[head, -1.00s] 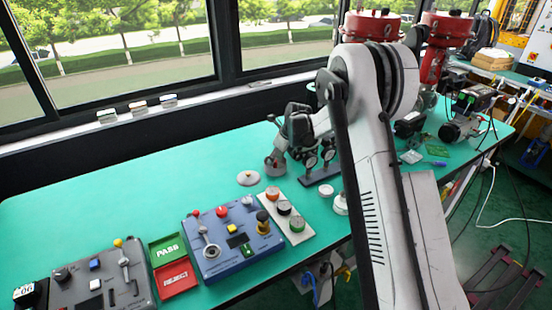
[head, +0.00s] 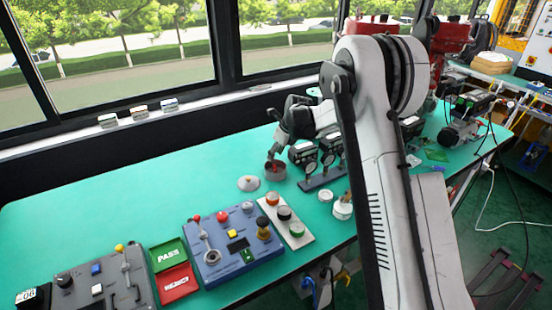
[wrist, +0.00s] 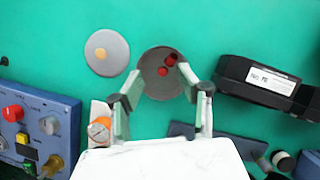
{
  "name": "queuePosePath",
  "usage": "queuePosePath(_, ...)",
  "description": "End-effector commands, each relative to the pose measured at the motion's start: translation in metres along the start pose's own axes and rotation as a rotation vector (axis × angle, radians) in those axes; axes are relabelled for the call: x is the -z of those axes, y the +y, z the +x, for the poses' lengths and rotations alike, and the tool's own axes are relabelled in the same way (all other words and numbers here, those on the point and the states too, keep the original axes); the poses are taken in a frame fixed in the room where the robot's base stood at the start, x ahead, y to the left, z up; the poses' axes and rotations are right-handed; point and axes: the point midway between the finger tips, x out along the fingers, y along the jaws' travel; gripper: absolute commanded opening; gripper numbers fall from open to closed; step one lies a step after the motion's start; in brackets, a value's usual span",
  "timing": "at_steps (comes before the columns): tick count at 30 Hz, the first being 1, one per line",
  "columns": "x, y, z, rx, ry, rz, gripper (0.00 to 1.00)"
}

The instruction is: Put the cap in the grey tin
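The grey tin (head: 275,175) stands upright on the green bench, and it also shows from above in the wrist view (wrist: 152,86). Two small red pieces (wrist: 167,65) lie inside it; I cannot tell whether they are one cap or separate parts. My gripper (wrist: 159,74) is open, its fingers apart on either side of the tin's near edge in the picture, with nothing seen between them. In the head view my gripper (head: 274,153) is just above the tin. A grey disc with a tan centre (wrist: 107,52) lies left of the tin.
A blue control box (head: 235,240) and a pale plate with coloured buttons (head: 285,215) stand in front. A stand with dark gauges (head: 322,175) is close on the tin's right.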

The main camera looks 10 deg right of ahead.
Motion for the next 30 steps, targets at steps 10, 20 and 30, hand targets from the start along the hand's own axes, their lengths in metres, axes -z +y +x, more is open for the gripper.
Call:
queuePosePath(10, -0.008, 0.0, -0.02, 0.0, 0.0, 0.0, 0.36)
queuePosePath(20, -0.009, 0.014, -0.058, 0.021, -0.002, -0.13, 0.36)
queuePosePath(30, 0.004, 0.06, -0.159, 0.089, 0.012, -0.541, 0.36)
